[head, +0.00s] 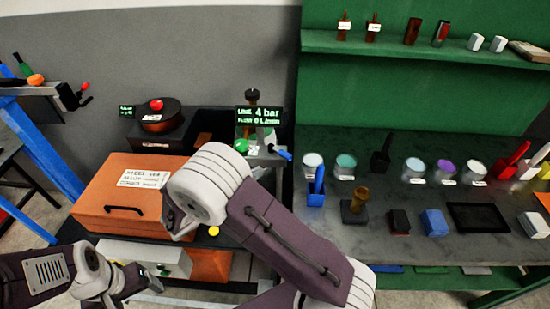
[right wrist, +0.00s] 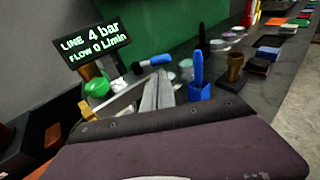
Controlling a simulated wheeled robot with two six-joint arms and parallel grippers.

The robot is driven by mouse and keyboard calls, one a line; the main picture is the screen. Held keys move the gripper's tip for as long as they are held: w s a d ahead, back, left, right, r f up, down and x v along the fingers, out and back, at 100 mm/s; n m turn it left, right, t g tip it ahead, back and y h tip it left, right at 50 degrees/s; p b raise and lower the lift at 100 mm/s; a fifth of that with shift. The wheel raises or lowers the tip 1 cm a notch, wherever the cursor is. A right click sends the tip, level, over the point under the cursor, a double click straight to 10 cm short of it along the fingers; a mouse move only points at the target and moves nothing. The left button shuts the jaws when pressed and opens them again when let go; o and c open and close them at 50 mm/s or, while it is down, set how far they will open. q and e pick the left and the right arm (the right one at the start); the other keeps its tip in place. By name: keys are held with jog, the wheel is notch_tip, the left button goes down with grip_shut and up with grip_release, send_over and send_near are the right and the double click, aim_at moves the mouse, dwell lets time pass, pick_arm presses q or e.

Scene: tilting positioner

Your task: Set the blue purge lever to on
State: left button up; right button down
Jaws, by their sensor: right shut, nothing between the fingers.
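The blue purge lever (head: 282,153) sticks out to the lower right from a small grey fitting under the line display. In the right wrist view its blue handle (right wrist: 160,59) has a dark middle part. My right gripper (right wrist: 166,76) is shut and empty, its fingers just below and close to the lever; I cannot tell whether they touch it. In the head view my own arm mostly hides this gripper.
The display (head: 258,116) reads line 4 bar, flow 0 L/min. A green knob (head: 241,146) sits left of the lever. A blue holder (head: 316,198) stands on the bench to the right. An orange case (head: 105,190) lies left of my right arm.

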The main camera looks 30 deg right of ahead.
jog(key=p, duration=0.2)
send_near(288, 155)
jog(key=w+d, duration=0.1)
jog(key=w+d+f, duration=0.1)
jog(key=d, duration=0.2)
jog(key=shift+w+f, duration=0.4)
jog(key=shift+w+d+f, duration=0.2)
jog(key=shift+w+d, duration=0.1)
jog(key=shift+d, duration=0.2)
jog(key=shift+d, duration=0.2)
jog(key=shift+s+d+b, duration=0.1)
jog(key=shift+d+b, duration=0.3)
jog(key=shift+d, duration=0.75)
jog(key=shift+r+b+x, duration=0.2)
jog(key=shift+b+x, duration=0.25)
jog(key=shift+x, duration=0.6)
jog(key=shift+d, duration=0.1)
